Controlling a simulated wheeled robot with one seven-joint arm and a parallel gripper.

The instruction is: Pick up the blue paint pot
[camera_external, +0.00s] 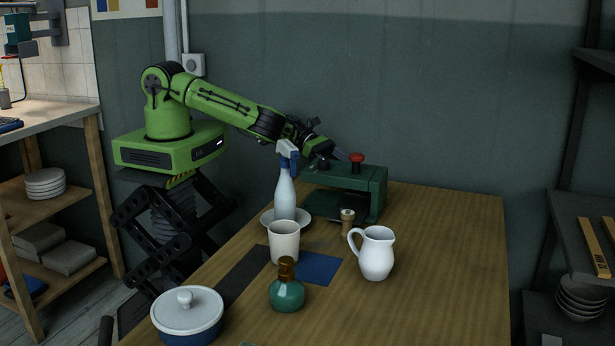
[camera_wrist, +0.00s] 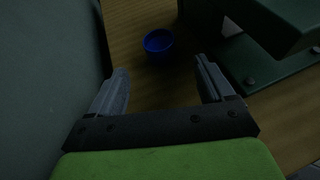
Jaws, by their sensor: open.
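The blue paint pot (camera_wrist: 158,44) shows in the wrist view as a small round open pot on the wooden table, just beyond my fingertips and roughly centred between them. My gripper (camera_wrist: 161,70) is open and empty, with its two grey fingers apart. In the external view my gripper (camera_external: 335,152) is above the green press-like device at the back of the table. The pot does not show in the external view; the device seems to hide it.
The green device (camera_external: 376,190) with a red knob stands right beside the pot. A spray bottle (camera_external: 285,195), white cup (camera_external: 284,243), white jug (camera_external: 376,256), green bottle (camera_external: 287,291) and lidded pot (camera_external: 187,318) stand nearer. The table's right side (camera_external: 450,250) is clear.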

